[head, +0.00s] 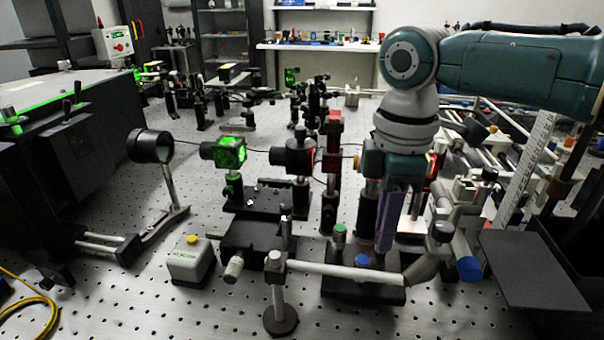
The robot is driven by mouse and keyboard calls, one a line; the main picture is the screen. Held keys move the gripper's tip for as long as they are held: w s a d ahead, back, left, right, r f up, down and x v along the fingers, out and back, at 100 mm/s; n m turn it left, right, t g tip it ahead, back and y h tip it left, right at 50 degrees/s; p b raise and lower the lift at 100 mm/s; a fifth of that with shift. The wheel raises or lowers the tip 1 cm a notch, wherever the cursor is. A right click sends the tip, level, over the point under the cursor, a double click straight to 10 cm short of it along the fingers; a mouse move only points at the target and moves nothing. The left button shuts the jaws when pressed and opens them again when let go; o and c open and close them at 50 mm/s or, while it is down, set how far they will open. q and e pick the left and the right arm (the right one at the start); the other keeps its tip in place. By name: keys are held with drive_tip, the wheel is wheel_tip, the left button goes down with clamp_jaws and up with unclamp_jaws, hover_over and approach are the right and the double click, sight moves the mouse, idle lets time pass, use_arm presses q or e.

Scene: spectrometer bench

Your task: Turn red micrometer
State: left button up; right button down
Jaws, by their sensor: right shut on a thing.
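My right gripper (385,248) comes down from the upper right and points straight down over the black stage base (345,290). It is shut, with its fingertips low behind the blue knob. The red micrometer does not show clear of the fingers; the spot between the fingertips, where it would be held, is hidden. A green-topped knob (339,233) and a blue-topped knob (362,260) stand upright just left of the fingers. My left gripper is not in view.
A red post mount (333,130) stands close left of my right arm. A horizontal grey rod (335,272) crosses in front of the stage. A blue-ended part (469,269) and a dark plate (530,270) lie to the right. The front left bench (120,305) is fairly clear.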

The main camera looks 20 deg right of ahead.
drive_tip(key=n+p, duration=0.1)
drive_tip(key=n, duration=0.1)
drive_tip(key=shift+r+n, duration=0.1)
drive_tip(key=shift+n, duration=0.2)
drive_tip(key=shift+a+n+p, duration=0.1)
drive_tip(key=shift+n+p, duration=0.2)
drive_tip(key=shift+n, duration=1.5)
drive_tip(key=c, duration=0.8)
unclamp_jaws()
drive_tip(key=shift+o, duration=0.2)
wheel_tip(320, 180, up, 10)
drive_tip(key=shift+p, duration=0.3)
